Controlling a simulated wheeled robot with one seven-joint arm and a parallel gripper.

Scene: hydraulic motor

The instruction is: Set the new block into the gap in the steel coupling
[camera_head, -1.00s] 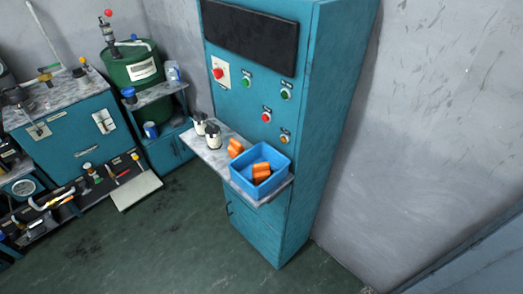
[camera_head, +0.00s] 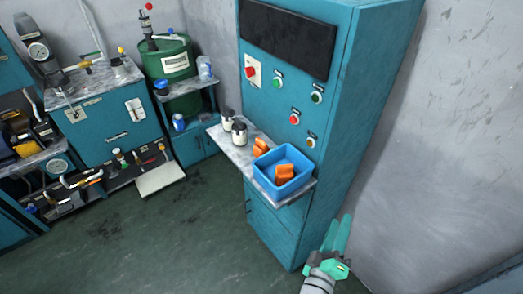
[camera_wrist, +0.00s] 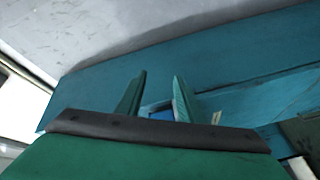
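An orange block (camera_head: 260,147) rests on the grey shelf of the teal cabinet, just left of a blue bin (camera_head: 268,186). More orange, one or more blocks (camera_head: 284,173), lies inside the bin. I cannot tell which block is the new one. The steel coupling is not recognisable in either view. My gripper (camera_head: 343,226) is at the lower right of the head view, right of the cabinet and apart from the bin. In the wrist view my gripper (camera_wrist: 160,85) has its two green fingers spread with nothing held; a bit of blue shows between them.
Two small dark-topped canisters (camera_head: 239,131) stand on the shelf (camera_head: 229,150) left of the bin. The teal cabinet (camera_head: 350,100) rises behind, with coloured buttons. A workbench (camera_head: 115,130) and green drum (camera_head: 168,62) stand at left. The floor (camera_head: 150,240) in front is clear.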

